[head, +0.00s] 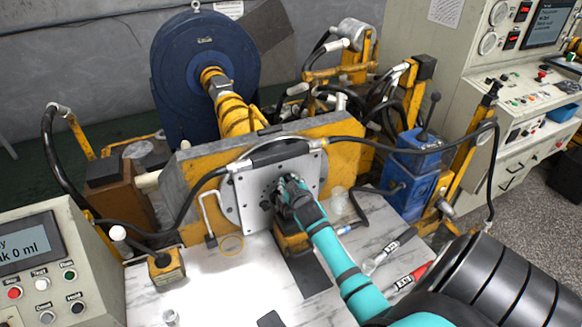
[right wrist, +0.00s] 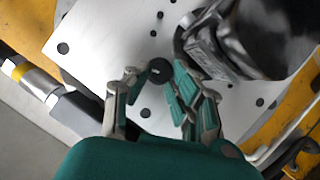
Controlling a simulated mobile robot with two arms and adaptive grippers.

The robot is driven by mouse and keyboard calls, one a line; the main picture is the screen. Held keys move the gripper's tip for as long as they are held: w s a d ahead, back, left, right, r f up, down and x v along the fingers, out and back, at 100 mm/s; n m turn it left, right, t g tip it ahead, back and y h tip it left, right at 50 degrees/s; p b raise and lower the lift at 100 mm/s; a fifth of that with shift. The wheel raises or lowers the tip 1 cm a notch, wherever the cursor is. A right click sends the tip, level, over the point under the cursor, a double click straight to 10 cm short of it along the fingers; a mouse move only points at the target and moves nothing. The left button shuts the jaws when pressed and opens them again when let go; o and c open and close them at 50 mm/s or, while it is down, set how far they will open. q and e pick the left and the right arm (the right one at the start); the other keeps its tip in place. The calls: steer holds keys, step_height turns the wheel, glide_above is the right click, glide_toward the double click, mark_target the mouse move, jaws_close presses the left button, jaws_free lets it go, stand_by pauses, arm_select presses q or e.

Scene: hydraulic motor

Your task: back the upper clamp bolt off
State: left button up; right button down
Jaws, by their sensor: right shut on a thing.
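The upper clamp bolt (right wrist: 160,70) shows in the right wrist view as a dark round head with a small recess, at the face of the pale metal plate (right wrist: 105,40). My right gripper (right wrist: 158,78) is shut on the bolt, one finger on each side of its head. In the head view my right gripper (head: 285,187) is at the middle of the upright plate (head: 250,203) and hides the bolt there. A dark motor body (right wrist: 250,45) sits close beside the fingers in the right wrist view. My left gripper is not in view.
The plate is fixed to a yellow stand (head: 345,150) with a black hose across its front. A clear cup (head: 338,200) stands right of the plate. A display console (head: 50,270) is at left.

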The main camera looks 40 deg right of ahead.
steer(key=shift+a+f+n+h+b, duration=0.15)
steer(key=shift+n+h+b, duration=0.25)
steer(key=shift+n, duration=0.3)
steer(key=c, duration=1.2)
jaws_free()
steer(key=shift+o, duration=0.2)
steer(key=shift+s, duration=0.15)
steer(key=v, duration=0.7)
steer(key=shift+s+a+r, duration=0.25)
